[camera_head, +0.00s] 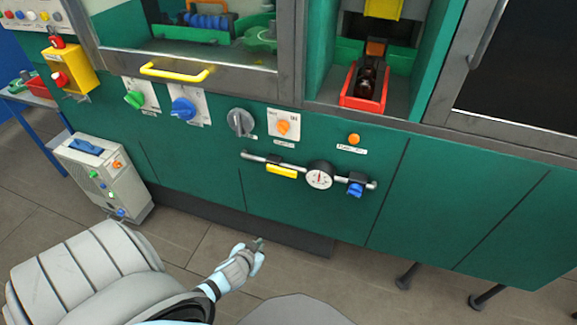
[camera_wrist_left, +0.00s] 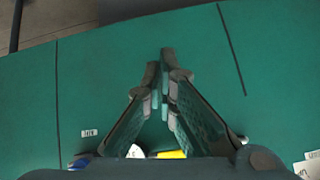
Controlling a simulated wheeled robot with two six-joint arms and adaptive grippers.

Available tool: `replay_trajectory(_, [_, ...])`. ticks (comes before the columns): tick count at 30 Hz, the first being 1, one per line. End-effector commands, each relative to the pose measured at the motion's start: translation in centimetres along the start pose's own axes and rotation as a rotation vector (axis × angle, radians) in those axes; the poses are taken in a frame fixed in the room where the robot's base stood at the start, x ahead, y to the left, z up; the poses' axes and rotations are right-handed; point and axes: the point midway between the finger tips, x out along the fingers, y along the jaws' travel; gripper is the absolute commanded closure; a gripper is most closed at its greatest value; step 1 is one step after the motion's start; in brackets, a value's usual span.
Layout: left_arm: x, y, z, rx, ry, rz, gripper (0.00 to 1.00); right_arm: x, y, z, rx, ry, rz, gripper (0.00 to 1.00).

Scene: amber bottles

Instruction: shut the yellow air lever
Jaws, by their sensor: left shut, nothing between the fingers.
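The yellow air lever (camera_head: 282,171) lies along a horizontal silver pipe on the green machine front, left of the round pressure gauge (camera_head: 319,175). My left gripper (camera_head: 258,243) is below and left of the lever in the head view, apart from it, with its fingers shut and empty. In the left wrist view the closed fingertips (camera_wrist_left: 165,58) are in front of the bare green panel. A yellow piece, which looks like the lever (camera_wrist_left: 171,154), shows at the bottom edge there, partly hidden by the gripper. My right gripper is not in view.
A blue valve knob (camera_head: 355,190) hangs at the pipe's right end. Above the pipe are a grey rotary switch (camera_head: 240,122), an orange knob (camera_head: 283,127) and an orange button (camera_head: 354,139). A red tray (camera_head: 364,101) holds dark bottles. The green panel below the pipe is clear.

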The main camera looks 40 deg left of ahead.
Motion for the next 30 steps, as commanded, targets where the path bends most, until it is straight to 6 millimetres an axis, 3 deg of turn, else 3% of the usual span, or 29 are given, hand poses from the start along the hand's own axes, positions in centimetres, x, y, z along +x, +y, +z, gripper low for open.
replay_trajectory(1, [-0.5, -0.7, -5.4, -0.030, 0.112, -0.013, 1.00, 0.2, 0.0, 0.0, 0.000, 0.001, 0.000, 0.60])
replay_trajectory(3, [-2.1, -1.4, -12.2, -0.083, 0.258, -0.024, 1.00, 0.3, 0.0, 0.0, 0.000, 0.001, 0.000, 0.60])
replay_trajectory(6, [-5.0, -2.0, -19.1, -0.146, 0.418, -0.023, 1.00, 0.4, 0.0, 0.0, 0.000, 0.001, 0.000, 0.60])
replay_trajectory(9, [-7.1, -2.3, -22.7, -0.185, 0.509, -0.015, 1.00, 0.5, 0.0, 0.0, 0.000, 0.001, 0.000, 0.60])
replay_trajectory(12, [-7.9, -2.3, -23.8, -0.200, 0.539, -0.011, 1.00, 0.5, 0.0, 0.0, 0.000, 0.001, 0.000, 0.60])
replay_trajectory(22, [-7.6, -2.3, -24.0, -0.200, 0.539, -0.010, 1.00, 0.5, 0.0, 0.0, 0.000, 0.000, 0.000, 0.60])
replay_trajectory(30, [-4.1, -2.5, -26.0, -0.201, 0.538, -0.011, 1.00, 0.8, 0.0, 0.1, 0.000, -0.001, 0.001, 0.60])
